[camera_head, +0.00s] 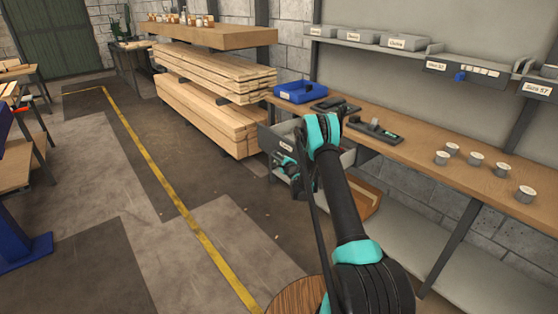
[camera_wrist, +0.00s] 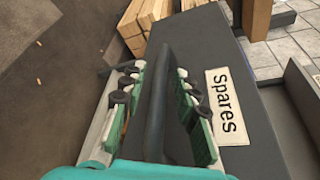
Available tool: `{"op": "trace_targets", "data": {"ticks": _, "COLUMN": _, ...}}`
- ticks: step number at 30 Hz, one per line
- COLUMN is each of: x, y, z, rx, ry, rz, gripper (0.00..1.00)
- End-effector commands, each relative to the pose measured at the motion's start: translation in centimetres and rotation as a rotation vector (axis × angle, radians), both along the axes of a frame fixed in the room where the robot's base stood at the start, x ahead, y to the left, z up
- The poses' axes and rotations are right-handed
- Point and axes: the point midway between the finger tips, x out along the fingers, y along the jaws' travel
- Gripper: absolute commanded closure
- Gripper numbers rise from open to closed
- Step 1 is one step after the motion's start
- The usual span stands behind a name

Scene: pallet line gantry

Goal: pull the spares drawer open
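The spares drawer (camera_head: 273,143) is a grey drawer under the workbench. Its front stands out from the bench and part of its inside shows behind my arm, so it is at least partly open. In the wrist view its dark grey front (camera_wrist: 237,158) carries a white "Spares" label (camera_wrist: 223,106). A dark bar handle (camera_wrist: 157,105) runs along the front. My gripper (camera_wrist: 158,70) is at the handle, with one finger on each side of the bar. It also shows at the drawer front in the head view (camera_head: 284,162). Whether both pads press on the bar is unclear.
The wooden workbench (camera_head: 420,151) holds a blue tray (camera_head: 300,91), dark tools and several small cylinders. Stacked planks (camera_head: 205,118) stand left of the drawer. An open wooden box (camera_head: 366,198) sits low behind my arm. The floor left of the drawer is clear.

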Motion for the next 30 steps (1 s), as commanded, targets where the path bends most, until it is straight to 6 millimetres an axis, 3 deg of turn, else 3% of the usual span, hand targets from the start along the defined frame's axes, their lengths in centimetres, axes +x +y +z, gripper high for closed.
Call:
{"op": "trace_targets", "data": {"ticks": 11, "x": -0.5, "y": -0.2, "z": 0.2, "rx": 0.000, "ry": 0.000, "rz": 0.000, "gripper": 0.66}}
{"op": "trace_targets", "data": {"ticks": 22, "x": -5.7, "y": -1.8, "z": 1.3, "rx": 0.000, "ry": -0.001, "rz": -0.001, "gripper": 0.66}}
{"op": "trace_targets", "data": {"ticks": 30, "x": -7.0, "y": -2.2, "z": 1.6, "rx": 0.000, "ry": 0.000, "rz": 0.000, "gripper": 0.66}}
